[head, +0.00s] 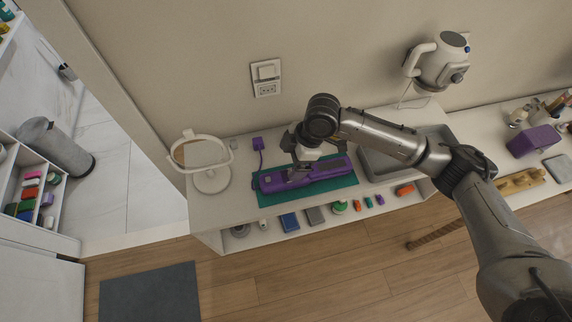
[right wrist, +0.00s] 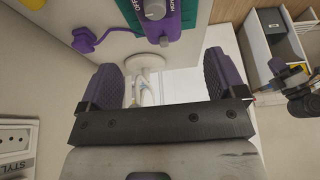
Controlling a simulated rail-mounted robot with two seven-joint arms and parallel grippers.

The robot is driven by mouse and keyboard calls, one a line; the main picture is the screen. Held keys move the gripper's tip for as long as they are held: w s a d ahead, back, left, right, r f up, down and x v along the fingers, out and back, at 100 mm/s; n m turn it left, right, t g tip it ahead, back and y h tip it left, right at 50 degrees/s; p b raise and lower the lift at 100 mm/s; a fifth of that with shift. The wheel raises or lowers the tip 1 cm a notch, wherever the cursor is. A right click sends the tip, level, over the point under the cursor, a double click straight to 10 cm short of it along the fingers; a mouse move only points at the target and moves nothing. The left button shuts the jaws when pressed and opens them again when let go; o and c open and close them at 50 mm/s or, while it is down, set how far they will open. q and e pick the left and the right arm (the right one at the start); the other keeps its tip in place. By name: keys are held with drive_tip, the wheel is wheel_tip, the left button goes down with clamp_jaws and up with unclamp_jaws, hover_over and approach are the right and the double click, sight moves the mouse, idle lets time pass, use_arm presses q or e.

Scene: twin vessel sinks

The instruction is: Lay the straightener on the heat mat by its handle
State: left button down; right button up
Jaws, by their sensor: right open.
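The purple straightener (head: 325,172) lies on the teal heat mat (head: 345,184) on the white counter, its length running left to right. My right gripper (head: 299,167) is over the left-to-middle part of it in the head view and hides some of its top. In the right wrist view my right gripper (right wrist: 164,82) is open and empty. The straightener (right wrist: 163,22), with a grey knob, shows at the top edge there, outside the jaws. A strip of the heat mat (right wrist: 188,15) shows beside it. My left gripper is not in view.
A white round mirror (head: 211,180) stands left of the mat. A purple plug (head: 258,143) with its cord lies behind. A grey basin (head: 376,166) is to the right. A lower shelf (head: 262,235) holds several small items. A hair dryer (head: 440,62) hangs on the wall.

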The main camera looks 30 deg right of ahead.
drive_tip(key=shift+v, duration=0.8)
drive_tip(key=shift+m+y, duration=0.3)
drive_tip(key=shift+m, duration=0.1)
drive_tip(key=s+a+f, duration=0.2)
drive_tip(key=f, duration=0.1)
drive_tip(key=s+a+f, duration=0.2)
drive_tip(key=s+a, duration=0.1)
drive_tip(key=shift+s+a+f, duration=0.2)
drive_tip(key=shift+s+f, duration=0.1)
drive_tip(key=shift+f, duration=0.1)
drive_tip(key=s+a+f+m+t, duration=0.2)
drive_tip(key=s+f+m, duration=0.15)
drive_tip(key=s, duration=0.25)
drive_tip(key=s+d+f+m+h, duration=0.2)
drive_tip(key=s+d+m, duration=0.2)
drive_tip(key=s, duration=0.4)
drive_tip(key=s+d+f+m+h, duration=0.2)
drive_tip(key=s+d+m, duration=0.3)
drive_tip(key=s, duration=0.3)
drive_tip(key=shift+s+d+f+t+h, duration=0.3)
drive_tip(key=shift+d+h, duration=0.1)
drive_tip(key=shift+r, duration=0.15)
